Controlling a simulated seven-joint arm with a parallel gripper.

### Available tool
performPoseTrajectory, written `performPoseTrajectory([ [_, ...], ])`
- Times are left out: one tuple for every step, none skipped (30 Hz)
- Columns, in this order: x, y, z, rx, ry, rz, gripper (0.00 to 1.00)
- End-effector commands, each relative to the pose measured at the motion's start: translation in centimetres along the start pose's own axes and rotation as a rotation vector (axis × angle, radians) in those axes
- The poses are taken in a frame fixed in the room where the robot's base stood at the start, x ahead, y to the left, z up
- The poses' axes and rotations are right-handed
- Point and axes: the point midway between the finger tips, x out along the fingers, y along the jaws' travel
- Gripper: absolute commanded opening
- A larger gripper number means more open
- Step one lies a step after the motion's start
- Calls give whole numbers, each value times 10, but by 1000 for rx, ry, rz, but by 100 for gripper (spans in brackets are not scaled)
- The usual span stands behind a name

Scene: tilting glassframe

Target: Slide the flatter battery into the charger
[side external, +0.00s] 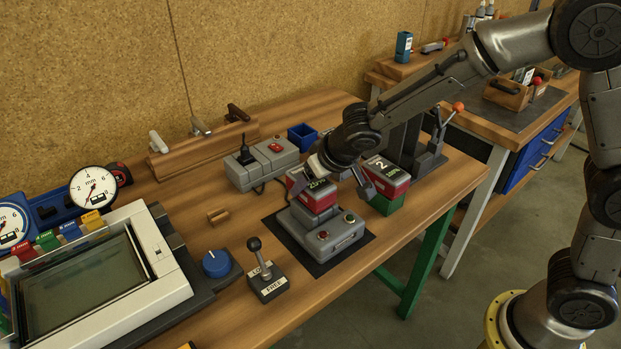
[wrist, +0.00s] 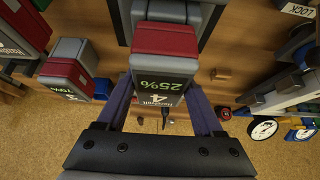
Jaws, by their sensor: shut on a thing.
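A red-and-grey battery (wrist: 163,40) marked 4 and 25% is between the fingers of my gripper (wrist: 166,112), which is shut on it. In the side view this battery (side external: 317,197) is over the grey charger (side external: 345,238), upright; I cannot tell whether it is fully seated. My gripper (side external: 328,180) comes down on it from behind and partly hides it. Another red-and-grey battery (wrist: 68,75), with a label that seems to read 70%, stands to the left in the wrist view.
A red battery marked 2 (side external: 388,172) sits on a green block (side external: 387,205) right of the charger. A lever box marked FREE (side external: 268,285) and a blue knob (side external: 216,263) stand left. A grey switch box (side external: 262,165) and blue bin (side external: 302,136) are behind.

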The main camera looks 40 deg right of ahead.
Motion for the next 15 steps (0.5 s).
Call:
performPoseTrajectory([
  [0, 0, -1, 0, 3, -1, 0],
  [1, 0, 0, 0, 4, -2, 0],
  [1, 0, 0, 1, 3, -2, 0],
  [2, 0, 0, 1, 3, -2, 0],
  [2, -1, 1, 1, 3, -2, 0],
  [3, -1, 1, 0, 3, -3, 0],
  [4, -1, 2, 0, 3, -3, 0],
  [4, -1, 2, 0, 3, -3, 0],
  [4, -1, 2, 0, 4, -3, 76],
  [4, -1, 2, 0, 3, -3, 81],
  [4, -1, 2, 0, 3, -3, 86],
  [4, -1, 2, 0, 3, -3, 94],
  [4, -1, 2, 0, 2, -3, 99],
  [4, -1, 2, 0, 2, -3, 100],
  [4, 0, 2, 0, 2, -2, 100],
])
